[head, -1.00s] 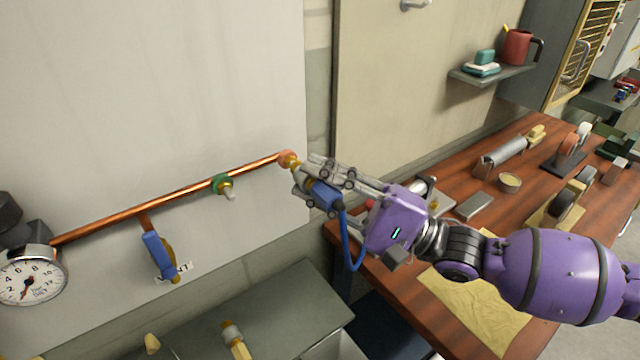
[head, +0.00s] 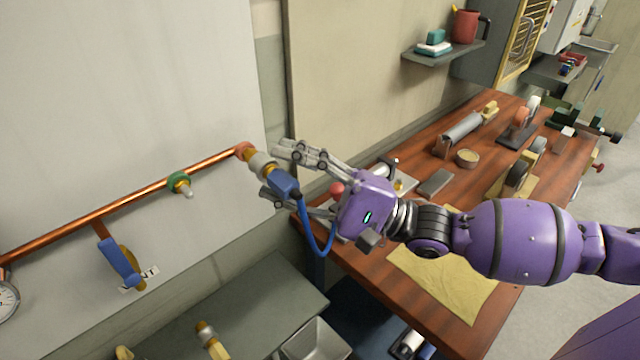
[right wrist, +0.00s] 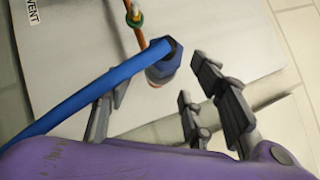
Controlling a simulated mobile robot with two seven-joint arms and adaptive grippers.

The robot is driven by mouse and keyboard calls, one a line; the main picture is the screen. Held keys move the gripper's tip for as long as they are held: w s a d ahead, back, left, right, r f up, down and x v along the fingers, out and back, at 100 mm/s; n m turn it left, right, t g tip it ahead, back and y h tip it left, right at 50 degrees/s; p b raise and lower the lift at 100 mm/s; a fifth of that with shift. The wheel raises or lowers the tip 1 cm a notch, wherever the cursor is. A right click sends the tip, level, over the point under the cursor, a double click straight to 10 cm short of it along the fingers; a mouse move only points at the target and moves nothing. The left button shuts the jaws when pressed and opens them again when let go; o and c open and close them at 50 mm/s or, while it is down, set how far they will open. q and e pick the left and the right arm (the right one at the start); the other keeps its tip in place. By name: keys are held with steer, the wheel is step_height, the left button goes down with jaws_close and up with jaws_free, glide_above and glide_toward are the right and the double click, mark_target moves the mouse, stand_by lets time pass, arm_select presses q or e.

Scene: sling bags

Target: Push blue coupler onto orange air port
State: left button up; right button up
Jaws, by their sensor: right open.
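The orange air port (head: 243,150) is at the right end of the copper pipe on the wall panel. The blue coupler (head: 284,183), with a silver collar and a blue hose, sits in line with the port, its collar end against the port's brass fitting. My right gripper (head: 280,172) is open, with its fingers on either side of the coupler and apart from it. In the right wrist view the coupler (right wrist: 163,62) stands between the spread fingers, hiding most of the port. My left gripper is not in view.
A green port (head: 178,181) and a blue-handled valve (head: 120,262) are on the same pipe to the left. A wooden bench (head: 440,215) with tools and a yellow cloth (head: 445,275) lies to the right. A grey shelf (head: 270,300) is below the panel.

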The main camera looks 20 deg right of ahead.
steer(key=v, duration=1)
steer(key=shift+s, duration=0.1)
